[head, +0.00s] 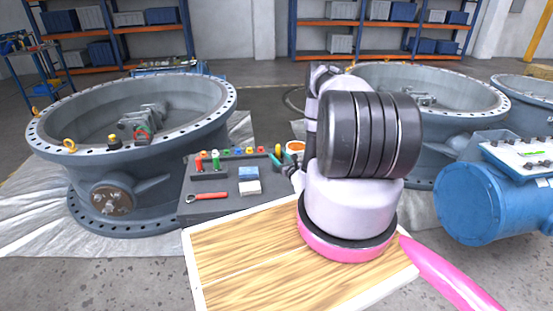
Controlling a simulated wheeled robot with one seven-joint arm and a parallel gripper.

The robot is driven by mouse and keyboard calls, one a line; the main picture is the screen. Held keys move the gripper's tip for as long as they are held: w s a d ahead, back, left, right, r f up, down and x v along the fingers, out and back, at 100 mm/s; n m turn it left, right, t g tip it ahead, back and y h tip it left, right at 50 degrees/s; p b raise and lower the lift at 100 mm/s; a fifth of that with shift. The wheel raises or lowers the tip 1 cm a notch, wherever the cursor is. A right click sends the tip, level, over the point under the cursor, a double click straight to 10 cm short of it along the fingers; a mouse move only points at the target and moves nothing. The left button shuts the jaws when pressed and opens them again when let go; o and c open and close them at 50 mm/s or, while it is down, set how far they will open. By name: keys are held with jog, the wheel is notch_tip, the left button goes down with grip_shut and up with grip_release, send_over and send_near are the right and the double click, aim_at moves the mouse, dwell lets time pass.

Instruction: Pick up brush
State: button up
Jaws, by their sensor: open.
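I cannot pick out the brush for sure. Small tools lie on a dark grey work surface (225,208) between the two big valves. A teal and yellow tool (276,160) lies at its right side, too small to name. A blue block (247,173) with a white block (250,187) just in front of it lies near the middle. My arm stands in front of the right part of the surface and hides what is behind it. Only part of my gripper (294,173) shows, left of my arm and just right of the teal and yellow tool. It is open.
A red-handled tool (207,196), a red bottle (199,163) and a green bottle (216,160) are on the left. A white and orange tub (295,147) is behind my gripper. Large grey valves (150,90) flank the surface. A wooden board (235,255) lies in front, largely clear.

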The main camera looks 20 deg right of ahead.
jog(key=shift+w+d+f, duration=0.1)
jog(key=shift+w, duration=1.4)
jog(key=shift+w+d+f, duration=0.1)
jog(key=shift+w, duration=1.35)
grip_shut()
